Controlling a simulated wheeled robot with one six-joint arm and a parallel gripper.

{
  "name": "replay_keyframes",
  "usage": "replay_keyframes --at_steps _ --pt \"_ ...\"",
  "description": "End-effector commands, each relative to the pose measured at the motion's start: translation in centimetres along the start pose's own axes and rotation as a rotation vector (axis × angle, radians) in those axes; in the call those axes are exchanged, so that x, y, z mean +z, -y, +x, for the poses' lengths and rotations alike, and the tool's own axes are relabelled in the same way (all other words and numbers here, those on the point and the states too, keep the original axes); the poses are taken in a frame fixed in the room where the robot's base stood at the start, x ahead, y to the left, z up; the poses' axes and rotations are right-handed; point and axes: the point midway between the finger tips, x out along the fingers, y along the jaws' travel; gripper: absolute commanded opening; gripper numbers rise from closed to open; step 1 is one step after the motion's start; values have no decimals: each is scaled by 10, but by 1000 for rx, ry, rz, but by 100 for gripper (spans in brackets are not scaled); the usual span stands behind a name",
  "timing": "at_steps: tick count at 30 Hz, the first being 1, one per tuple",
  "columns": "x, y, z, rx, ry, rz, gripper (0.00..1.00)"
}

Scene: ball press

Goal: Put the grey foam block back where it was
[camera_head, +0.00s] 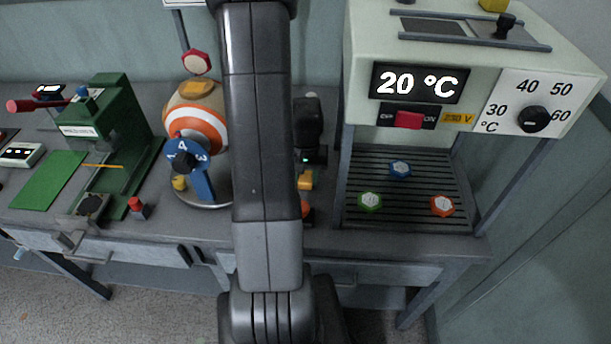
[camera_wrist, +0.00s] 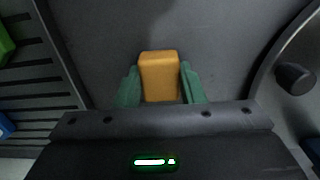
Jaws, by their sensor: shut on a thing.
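My gripper (camera_wrist: 160,85) is shut on an orange-yellow block (camera_wrist: 159,76), with a green finger against each side in the wrist view. The same block (camera_head: 305,181) shows in the head view below my dark gripper body, low over the grey bench. I cannot tell whether it touches the bench. I cannot pick out a grey foam block in either view; my arm hides a strip of the bench in the head view.
Right of my gripper is a slatted shelf (camera_head: 405,215) with green, blue and orange hexagonal pieces, under a cabinet reading 20 °C (camera_head: 418,84). Left stand a striped ball (camera_head: 195,118) on a round base and a green press (camera_head: 112,125).

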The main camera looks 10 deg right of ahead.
Motion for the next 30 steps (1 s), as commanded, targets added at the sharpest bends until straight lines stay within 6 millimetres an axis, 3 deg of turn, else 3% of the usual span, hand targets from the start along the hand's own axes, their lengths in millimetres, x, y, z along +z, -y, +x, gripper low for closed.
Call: replay_keyframes --at_steps 2,3,6,19,30 --pt "0 0 4 0 0 0 17" --pt "0 0 3 0 0 0 41" --pt "0 0 2 0 0 0 57" --pt "-1 0 -7 0 -3 0 57" --pt "-1 0 -74 -1 -5 0 57"
